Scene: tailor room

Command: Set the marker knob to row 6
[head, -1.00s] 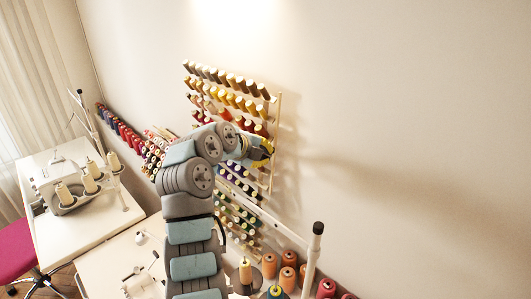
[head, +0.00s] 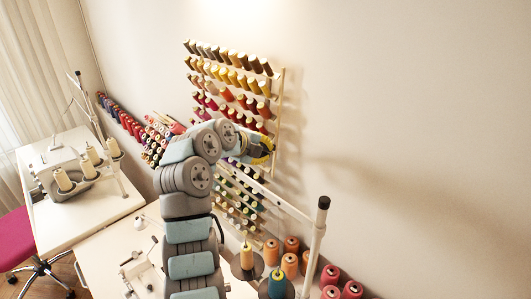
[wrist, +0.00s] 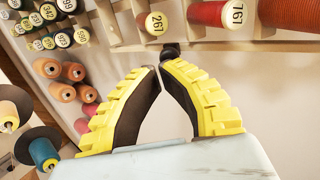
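The thread rack (head: 280,110) stands against the wall in the head view, with several rows of coloured spools. My gripper (head: 268,148), with yellow ridged fingers, is at the rack's right edge, about midway down. In the wrist view my gripper (wrist: 161,67) has its fingertips drawn together, with a gap between the fingers further back. A small black knob (wrist: 170,50) shows right at the fingertips, in front of a pale rack rail. I cannot tell whether the tips touch it. In the head view the knob is hidden behind my gripper.
Orange cones (head: 290,265) and a pale thread-stand pole (head: 317,240) stand at the lower right. A sewing machine (head: 75,170) sits on the left table. The wall right of the rack is bare.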

